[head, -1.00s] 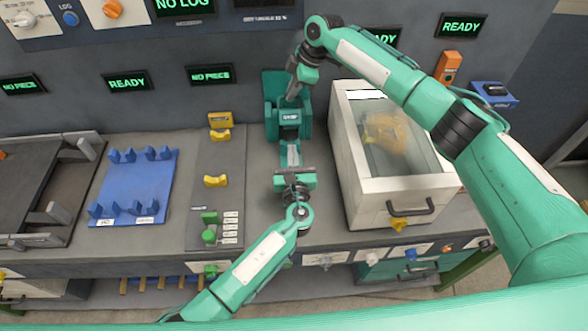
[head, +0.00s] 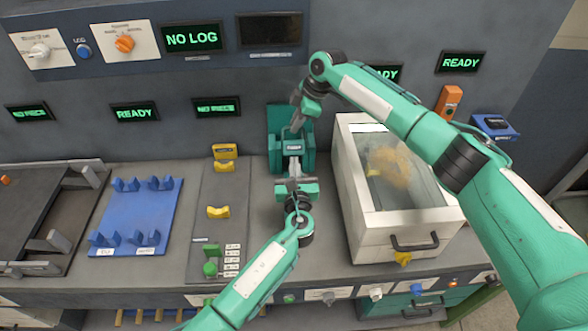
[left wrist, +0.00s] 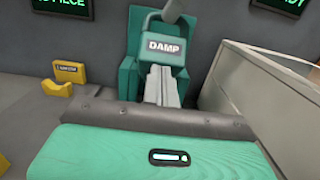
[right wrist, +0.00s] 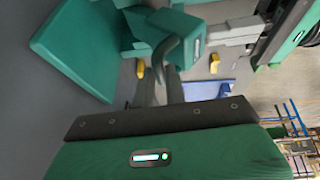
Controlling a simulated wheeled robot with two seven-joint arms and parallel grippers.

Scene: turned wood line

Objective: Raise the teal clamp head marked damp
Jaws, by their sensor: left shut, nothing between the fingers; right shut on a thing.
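The teal clamp head marked DAMP (left wrist: 167,47) sits low in its teal housing (head: 306,160) at the back of the bench. It also shows in the head view (head: 293,148) and, side-on, in the right wrist view (right wrist: 193,42). My right gripper (head: 296,127) reaches down from above. It is shut on a curved grey handle (right wrist: 168,50) that appears to belong to the clamp head. My left gripper (head: 294,172) is shut and empty just in front of the clamp; its fingers (left wrist: 162,85) point at the area under the head. Contact there cannot be told.
A white box with a clear lid (head: 400,226) stands close to the right of the clamp. A grey panel with yellow cradles (head: 218,212) and green knobs lies to the left, with a blue fixture plate (head: 135,215) beyond. The back wall carries lit signs.

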